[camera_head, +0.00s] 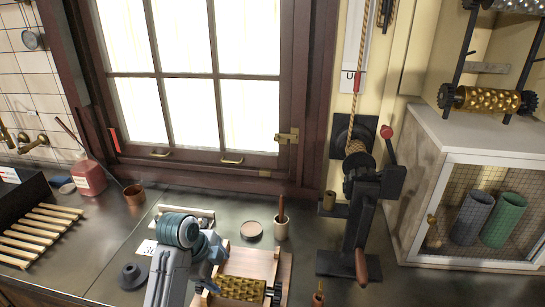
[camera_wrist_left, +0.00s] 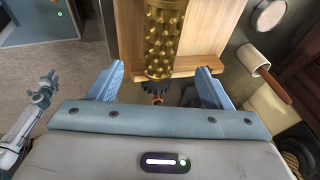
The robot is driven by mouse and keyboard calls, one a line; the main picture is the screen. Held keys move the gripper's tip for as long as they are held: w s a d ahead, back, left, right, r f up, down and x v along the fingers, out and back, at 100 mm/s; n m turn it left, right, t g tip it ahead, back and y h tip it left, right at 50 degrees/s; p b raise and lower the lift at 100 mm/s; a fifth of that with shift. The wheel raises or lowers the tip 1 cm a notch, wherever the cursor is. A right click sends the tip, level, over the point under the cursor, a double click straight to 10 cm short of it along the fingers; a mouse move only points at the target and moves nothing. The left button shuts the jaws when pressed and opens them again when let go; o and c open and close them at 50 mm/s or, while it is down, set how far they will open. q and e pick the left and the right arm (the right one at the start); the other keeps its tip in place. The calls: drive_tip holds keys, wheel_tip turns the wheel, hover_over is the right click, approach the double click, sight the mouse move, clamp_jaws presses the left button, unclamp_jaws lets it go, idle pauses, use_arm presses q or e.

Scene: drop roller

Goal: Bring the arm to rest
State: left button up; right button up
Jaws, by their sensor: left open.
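My left gripper (camera_head: 213,270) is open at the bottom of the head view, just left of a gold studded roller (camera_head: 242,288). The roller lies on a wooden stand (camera_head: 268,262), with a dark gear at its right end. In the left wrist view, the blue fingers of the left gripper (camera_wrist_left: 157,82) are apart with nothing held between them. The roller (camera_wrist_left: 163,40) and its dark gear end lie beyond the fingertips, over the wooden stand (camera_wrist_left: 215,25). What looks like my right gripper (camera_wrist_left: 43,88) shows small at the left of that view; its jaws are unclear.
A black hand-crank press (camera_head: 358,215) with a rope stands right of the stand. A white mesh-front cabinet (camera_head: 425,190) is at the right. A cup (camera_head: 281,228) stands behind the stand.

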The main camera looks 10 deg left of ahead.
use_arm(q)
drive_tip(key=s+a+f+n+t+y, duration=0.1)
drive_tip(key=s+a+f+n+y, duration=0.3)
drive_tip(key=s+n, duration=0.75)
drive_tip(key=s+a+f+n, duration=0.3)
drive_tip(key=s+f+n, duration=0.25)
drive_tip(key=s, duration=1.05)
wheel_tip(320, 180, down, 34)
drive_tip(key=a+n+g+b, duration=0.1)
drive_tip(key=a+b, duration=0.2)
drive_tip(key=b, duration=0.2)
drive_tip(key=s+f+b, duration=0.2)
drive_tip(key=s+f, duration=0.7)
drive_tip(key=f, duration=0.3)
drive_tip(key=s+f+g+b, duration=0.1)
drive_tip(key=s+f+b, duration=0.2)
drive_tip(key=s+f, duration=0.6)
wheel_tip(320, 180, down, 4)
drive_tip(key=shift+s+a+f+g, duration=0.15)
drive_tip(key=shift+s+a+g, duration=0.15)
drive_tip(key=shift+a, duration=0.15)
drive_tip(key=shift+s, duration=0.15)
drive_tip(key=shift+c, duration=0.3)
